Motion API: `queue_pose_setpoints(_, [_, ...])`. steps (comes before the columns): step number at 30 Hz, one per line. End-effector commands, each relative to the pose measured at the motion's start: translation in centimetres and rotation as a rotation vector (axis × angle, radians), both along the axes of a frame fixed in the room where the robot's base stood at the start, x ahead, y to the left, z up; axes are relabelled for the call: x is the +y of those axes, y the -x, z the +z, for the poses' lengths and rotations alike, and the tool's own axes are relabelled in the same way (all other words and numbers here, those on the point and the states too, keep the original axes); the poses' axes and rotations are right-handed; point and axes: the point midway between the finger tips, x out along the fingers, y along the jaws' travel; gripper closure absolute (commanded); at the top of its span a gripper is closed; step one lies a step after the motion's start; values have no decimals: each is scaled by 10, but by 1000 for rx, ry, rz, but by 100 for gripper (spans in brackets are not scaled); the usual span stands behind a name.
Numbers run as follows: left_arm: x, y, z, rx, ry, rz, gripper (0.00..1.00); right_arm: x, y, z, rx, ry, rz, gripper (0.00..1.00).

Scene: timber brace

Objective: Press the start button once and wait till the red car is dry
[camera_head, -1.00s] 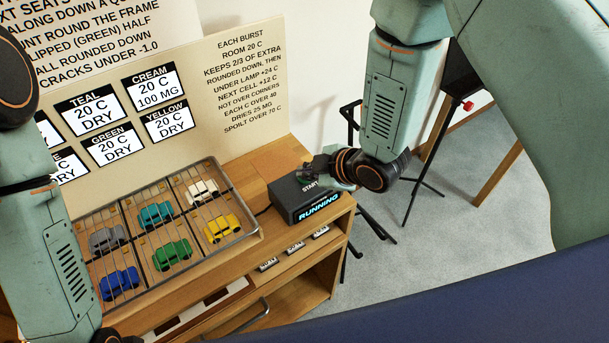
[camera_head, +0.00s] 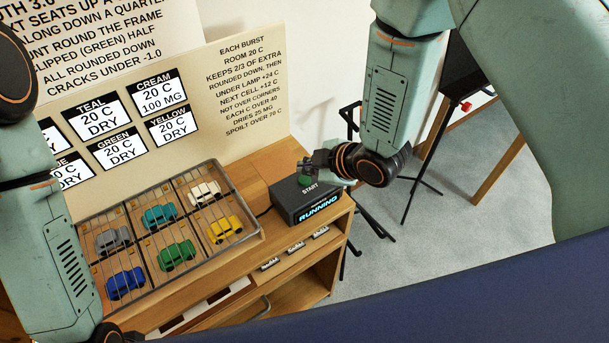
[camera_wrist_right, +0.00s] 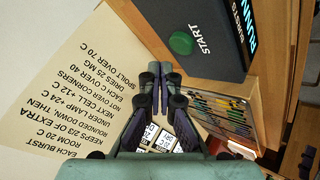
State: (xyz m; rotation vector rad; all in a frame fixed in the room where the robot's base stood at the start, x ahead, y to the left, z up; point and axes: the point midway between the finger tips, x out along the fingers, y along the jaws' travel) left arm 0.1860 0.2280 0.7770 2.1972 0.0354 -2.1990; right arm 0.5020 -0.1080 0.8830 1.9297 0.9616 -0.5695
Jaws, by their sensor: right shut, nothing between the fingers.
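The start box (camera_head: 316,206) sits on the bench's right end, its display reading RUNNING. Its round green start button (camera_wrist_right: 181,43) shows clear in the right wrist view, beside the word START. My right gripper (camera_wrist_right: 155,72) is shut and empty, above and apart from the button; in the head view it hangs over the box's back left (camera_head: 310,168). I see no red car. The wire rack (camera_head: 152,297) holds grey (camera_head: 112,241), teal (camera_head: 159,216), cream (camera_head: 205,193), blue (camera_head: 125,283), green (camera_head: 176,256) and yellow (camera_head: 225,229) cars. My left gripper is out of view.
A board (camera_head: 215,75) behind the rack carries cards: teal, green and yellow read 20 C DRY, cream (camera_head: 157,91) reads 20 C 100 MG. Others are partly hidden by my left arm. Rules are printed at its right. Stands occupy the floor to the right.

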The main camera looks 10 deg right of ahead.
Motion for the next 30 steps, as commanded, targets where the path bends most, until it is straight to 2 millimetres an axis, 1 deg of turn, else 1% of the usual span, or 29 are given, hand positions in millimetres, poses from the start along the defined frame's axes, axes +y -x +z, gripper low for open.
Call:
queue_pose_setpoints(1, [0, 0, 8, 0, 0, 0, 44, 0, 0, 9, 0, 1, 1, 100])
queue_pose_setpoints(12, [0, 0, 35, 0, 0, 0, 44, 0, 0, 40, 0, 0, 0, 100])
queue_pose_setpoints(30, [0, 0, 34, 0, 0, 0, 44, 0, 0, 39, 8, -9, -11, 100])
